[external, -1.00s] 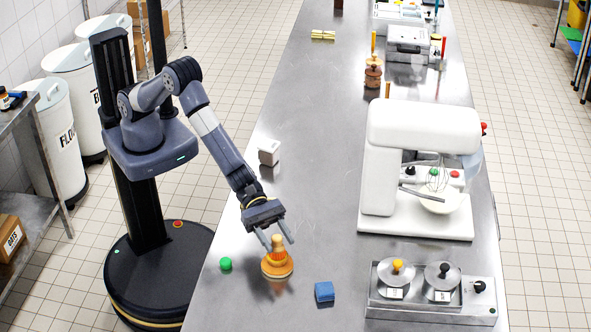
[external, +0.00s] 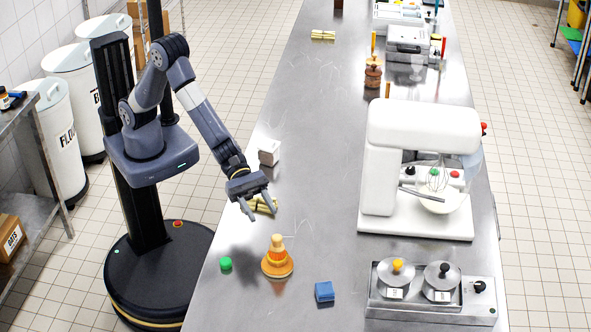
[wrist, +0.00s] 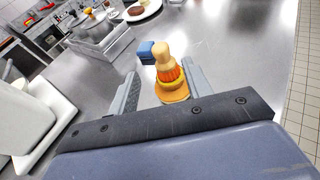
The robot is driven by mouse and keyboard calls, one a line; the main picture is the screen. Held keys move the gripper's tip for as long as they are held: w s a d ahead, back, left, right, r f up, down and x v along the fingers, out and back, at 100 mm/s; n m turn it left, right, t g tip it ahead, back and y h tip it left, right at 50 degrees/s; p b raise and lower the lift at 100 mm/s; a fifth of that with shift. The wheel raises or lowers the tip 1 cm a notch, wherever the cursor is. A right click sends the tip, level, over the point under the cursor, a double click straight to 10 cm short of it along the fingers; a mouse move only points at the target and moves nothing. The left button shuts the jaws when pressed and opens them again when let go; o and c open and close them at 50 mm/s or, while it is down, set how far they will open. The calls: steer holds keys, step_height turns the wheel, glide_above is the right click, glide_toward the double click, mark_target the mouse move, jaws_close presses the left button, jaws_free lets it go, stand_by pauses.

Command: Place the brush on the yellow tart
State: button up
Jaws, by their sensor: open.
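The brush (external: 277,245), with a pale rounded handle and orange bristles, stands upright on the yellow tart (external: 278,272), a round flat disc on the steel counter. In the wrist view the brush (wrist: 167,66) shows between and beyond my fingers, with the tart (wrist: 174,97) under its bristles. My gripper (external: 260,209) is open and empty. It hangs above the counter, behind and slightly left of the brush, clear of it.
A green knob-like item (external: 225,263) lies left of the tart and a blue block (external: 324,291) right of it. The white mixer (external: 415,165) and a two-lidded unit (external: 430,290) stand at right.

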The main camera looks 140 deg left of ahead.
steer(key=shift+v, duration=1.1)
steer(key=shift+o, duration=0.3)
